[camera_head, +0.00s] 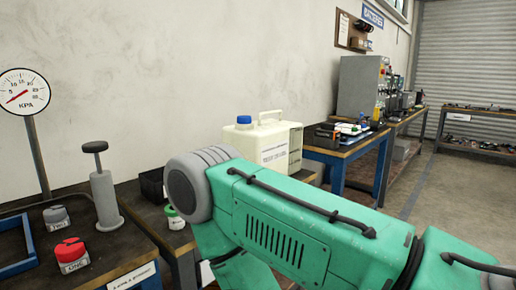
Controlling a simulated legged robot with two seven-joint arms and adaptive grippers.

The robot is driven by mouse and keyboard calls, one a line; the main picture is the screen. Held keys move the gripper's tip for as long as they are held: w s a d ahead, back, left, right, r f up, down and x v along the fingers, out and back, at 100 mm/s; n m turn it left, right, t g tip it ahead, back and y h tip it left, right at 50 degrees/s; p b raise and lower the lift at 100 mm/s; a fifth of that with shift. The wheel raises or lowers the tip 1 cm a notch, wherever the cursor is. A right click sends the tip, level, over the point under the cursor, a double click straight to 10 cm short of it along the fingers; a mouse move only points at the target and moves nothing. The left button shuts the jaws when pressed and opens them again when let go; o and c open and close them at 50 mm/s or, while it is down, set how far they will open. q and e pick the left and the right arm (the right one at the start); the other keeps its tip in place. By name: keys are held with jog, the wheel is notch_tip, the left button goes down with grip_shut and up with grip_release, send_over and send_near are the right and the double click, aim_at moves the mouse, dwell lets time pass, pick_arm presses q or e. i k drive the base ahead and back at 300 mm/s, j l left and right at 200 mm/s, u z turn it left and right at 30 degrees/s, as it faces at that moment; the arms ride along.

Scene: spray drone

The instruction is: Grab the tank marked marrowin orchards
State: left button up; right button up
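A cream tank (290,137) with a blue cap and a moulded handle stands upright behind my green arm, near the wall at the middle of the head view. A white label (275,153) is on its front, but the print is too small to read surely. My arm covers the tank's lower left part and some of what it stands on. Neither gripper can be seen; only green arm links and a grey joint of mine cross the view from the lower right.
A blue-legged table (345,150) stands beyond the tank. Open floor lies at right.

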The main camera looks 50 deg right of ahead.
aim_at(274, 144)
jog(key=z, duration=1.55)
jog(key=i+l+z, duration=0.15)
jog(key=i, duration=0.15)
jog(key=i+l+z, duration=0.2)
jog(key=i+j, duration=0.05)
jog(key=i, duration=0.05)
